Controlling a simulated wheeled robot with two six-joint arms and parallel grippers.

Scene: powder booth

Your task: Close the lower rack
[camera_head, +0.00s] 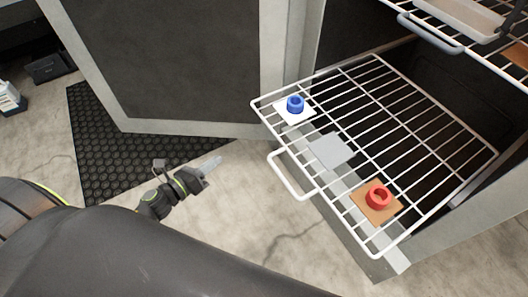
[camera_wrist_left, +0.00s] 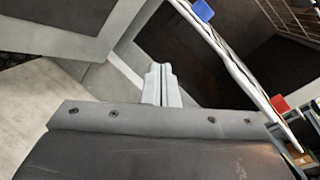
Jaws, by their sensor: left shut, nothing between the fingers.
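The lower rack (camera_head: 413,120) is a white wire shelf pulled out of the dark booth in the head view. Its looped front handle (camera_head: 290,180) hangs at the front edge. In the left wrist view the rack's edge (camera_wrist_left: 228,62) runs diagonally at the upper right. My left gripper (camera_head: 216,162) is shut and empty, left of the handle and apart from it. It also shows in the left wrist view (camera_wrist_left: 161,70), with its fingers together. My right gripper is not in view.
On the rack are a blue ring (camera_head: 295,104) on a white square, a bare grey square (camera_head: 331,151) and a red ring (camera_head: 378,197) on a brown square. An upper rack (camera_head: 431,36) holds a tray. The open door (camera_head: 185,60) stands left, above a black mat (camera_head: 100,150).

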